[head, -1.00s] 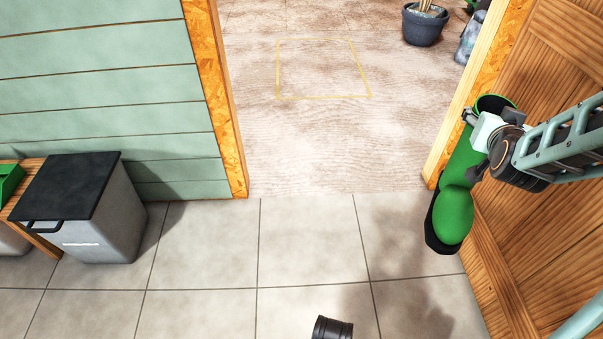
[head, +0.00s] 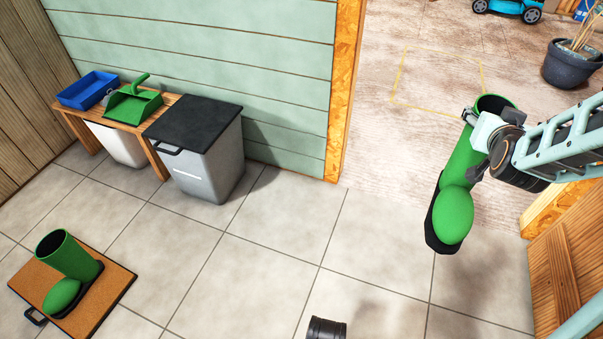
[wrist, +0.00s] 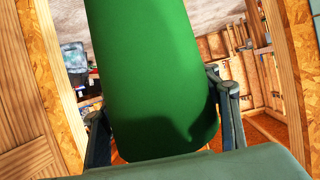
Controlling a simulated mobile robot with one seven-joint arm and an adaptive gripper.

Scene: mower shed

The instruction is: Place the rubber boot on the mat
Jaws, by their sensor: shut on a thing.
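A green rubber boot (head: 460,180) with a black sole hangs from my gripper (head: 478,122) at the right of the head view, above the floor. The gripper is shut on the boot's shaft near its top rim. In the wrist view the green shaft (wrist: 152,75) fills the middle, between the two fingers. The brown mat (head: 104,300) with a dark edge and handle lies on the floor at the lower left. Another green boot (head: 72,262) stands upright on it, leaving bare mat on its right side.
A low wooden bench (head: 160,152) holds a blue tray (head: 86,90) and a green dustpan (head: 134,104). A grey bin (head: 205,158) with a black lid stands beside it. A doorway post (head: 345,90) and plant pot (head: 570,66) are right. The tiled floor between is clear.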

